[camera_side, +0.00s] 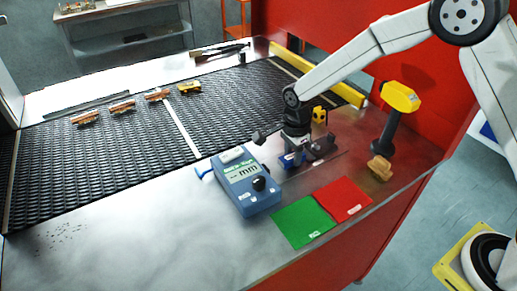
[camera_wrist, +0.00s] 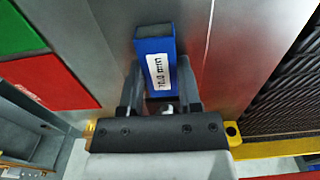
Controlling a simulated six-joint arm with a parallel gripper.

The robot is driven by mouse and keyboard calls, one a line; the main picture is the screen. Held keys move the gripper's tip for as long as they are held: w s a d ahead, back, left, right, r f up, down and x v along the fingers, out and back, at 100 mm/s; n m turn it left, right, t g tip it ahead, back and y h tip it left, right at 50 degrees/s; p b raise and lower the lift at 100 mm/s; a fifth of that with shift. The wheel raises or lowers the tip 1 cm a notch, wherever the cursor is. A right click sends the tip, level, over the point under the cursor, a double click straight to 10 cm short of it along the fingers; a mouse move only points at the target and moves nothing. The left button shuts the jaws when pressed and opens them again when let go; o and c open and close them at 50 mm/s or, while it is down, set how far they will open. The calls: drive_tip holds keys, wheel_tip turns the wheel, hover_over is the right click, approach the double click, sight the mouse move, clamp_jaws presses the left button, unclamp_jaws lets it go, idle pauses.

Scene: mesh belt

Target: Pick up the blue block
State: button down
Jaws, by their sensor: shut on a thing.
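The blue block (camera_wrist: 153,47) has a dark end and a white label reading "10.0 mm". In the wrist view it sits between the two fingers of my gripper (camera_wrist: 161,85), which is shut on it. In the side view the blue block (camera_side: 291,159) shows low between the fingers of my gripper (camera_side: 296,154), partly hidden by them. It is close to the metal table top; I cannot tell whether it touches the surface.
A blue measuring device (camera_side: 245,183) with a "mm" display stands just left of my gripper. A green square (camera_side: 302,222) and a red square (camera_side: 343,198) lie in front. A yellow-and-black tool (camera_side: 400,98) stands at right. The mesh belt (camera_side: 130,140) carries several small pieces.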

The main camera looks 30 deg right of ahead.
drive_tip(key=shift+r, duration=0.15)
drive_tip(key=shift+w+r, duration=0.1)
drive_tip(key=shift+r, duration=0.35)
drive_tip(key=r, duration=0.2)
drive_tip(key=shift+s+r, duration=0.25)
drive_tip(key=shift+r, duration=0.05)
drive_tip(key=s+d+r, duration=0.2)
drive_tip(key=s+r, duration=0.7)
drive_tip(key=s, duration=0.4)
drive_tip(key=shift+s+d+r, duration=0.15)
drive_tip(key=shift+s, duration=0.1)
